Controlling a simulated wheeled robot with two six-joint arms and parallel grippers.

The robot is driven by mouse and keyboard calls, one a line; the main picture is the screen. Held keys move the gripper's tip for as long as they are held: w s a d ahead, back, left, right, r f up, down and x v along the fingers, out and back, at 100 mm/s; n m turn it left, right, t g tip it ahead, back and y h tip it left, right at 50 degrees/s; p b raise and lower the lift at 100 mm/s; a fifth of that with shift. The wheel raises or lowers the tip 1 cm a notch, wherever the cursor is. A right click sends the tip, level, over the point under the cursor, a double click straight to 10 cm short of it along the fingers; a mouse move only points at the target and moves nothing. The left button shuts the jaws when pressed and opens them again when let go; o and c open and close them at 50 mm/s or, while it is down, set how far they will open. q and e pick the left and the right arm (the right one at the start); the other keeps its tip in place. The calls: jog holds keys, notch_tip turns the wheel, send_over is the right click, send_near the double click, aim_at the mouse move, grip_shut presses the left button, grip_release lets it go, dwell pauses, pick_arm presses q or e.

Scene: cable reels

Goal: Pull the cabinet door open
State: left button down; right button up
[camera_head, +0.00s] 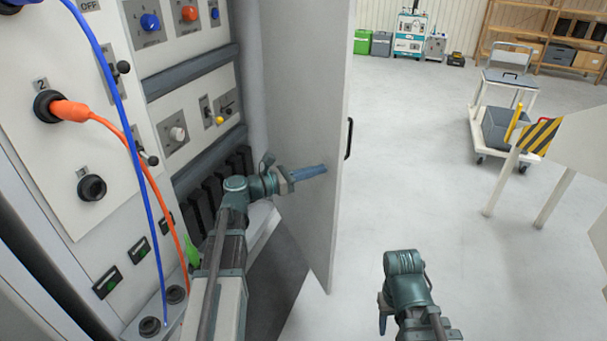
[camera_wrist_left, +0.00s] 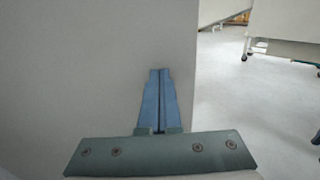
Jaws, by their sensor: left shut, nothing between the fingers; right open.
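The cabinet door (camera_head: 300,110) stands swung open, its inner face toward me and its free edge toward the middle of the head view. A black handle (camera_head: 349,138) shows on the outer side near that edge. My left gripper (camera_head: 318,171) is shut and empty, with its blue fingertips close to the door's inner face; I cannot tell whether they touch. In the left wrist view the shut fingers (camera_wrist_left: 160,80) point along the pale door panel (camera_wrist_left: 90,70), just left of its edge. My right gripper (camera_head: 383,318) is low in the head view, away from the door, its fingers mostly hidden.
The cabinet's panel (camera_head: 60,150) carries sockets, knobs and switches, with an orange cable (camera_head: 130,145) and a blue cable (camera_head: 125,110) hanging in front. A white cart (camera_head: 510,85) and a striped barrier (camera_head: 540,135) stand at right. The floor right of the door is clear.

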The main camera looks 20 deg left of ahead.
pick_arm(q)
jog(key=shift+w+d, duration=0.25)
